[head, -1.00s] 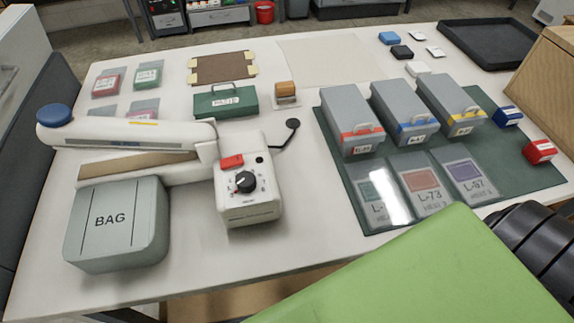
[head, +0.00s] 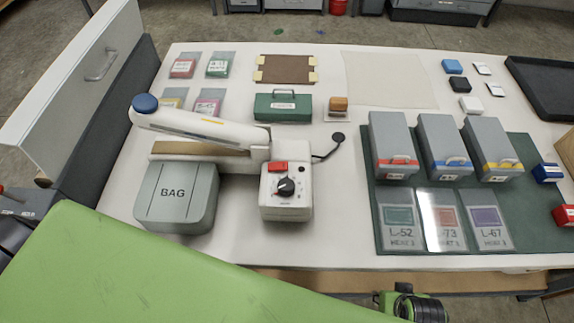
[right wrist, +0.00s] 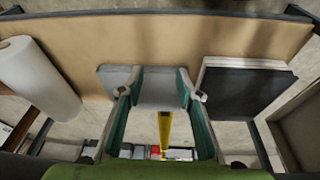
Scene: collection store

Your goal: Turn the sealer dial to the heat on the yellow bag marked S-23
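The sealer (head: 215,133) stands left of the table's middle, its long white arm above a brown bar. Its black dial (head: 286,187) is on the white control box, below a red switch; its exact setting is too small to read. A yellow bag (head: 173,96) lies behind the sealer arm, partly hidden; its marking is unreadable. The grey BAG block (head: 176,196) sits in front of the sealer. My left gripper is not in view.
Red, green and pink bags lie at the back left. A green case (head: 283,107) stands behind the sealer. Three grey boxes and cards marked L-52, L-73 and L-67 are on a green mat (head: 525,205). The table front between sealer and mat is clear.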

